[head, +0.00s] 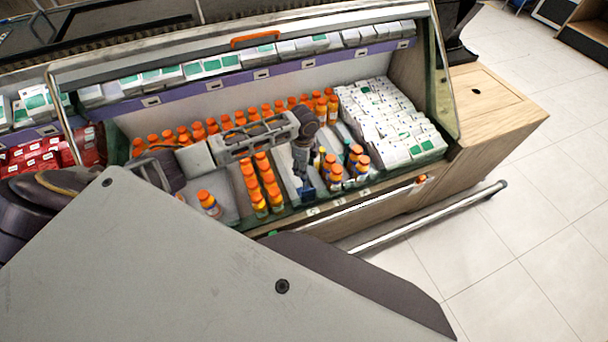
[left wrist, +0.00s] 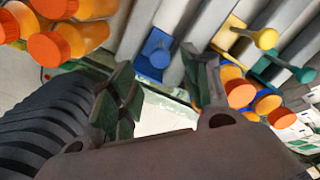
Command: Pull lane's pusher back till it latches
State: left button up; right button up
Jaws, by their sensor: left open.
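A blue pusher (head: 307,193) sits at the front end of an empty lane in the display case, between lanes of orange-capped bottles. In the left wrist view the blue pusher (left wrist: 157,50) shows its round knob, just beyond and between my fingertips. My left gripper (head: 304,172) points down over this lane. Its fingers (left wrist: 162,88) are open with nothing between them. I cannot tell whether a finger touches the pusher. A yellow pusher (left wrist: 262,38) and a teal pusher (left wrist: 300,73) stand in lanes to the right. My right gripper is out of view.
Orange-capped bottles stand close on both sides, at the left (left wrist: 65,45) and right (left wrist: 240,93) of the wrist view. White cartons (head: 388,118) fill the case's right end. A metal rail (head: 420,220) runs along the front. The right floor is clear.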

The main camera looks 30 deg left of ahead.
pick_arm(q)
jog(key=shift+f, duration=2.85)
jog(key=shift+c, duration=0.5)
grip_shut()
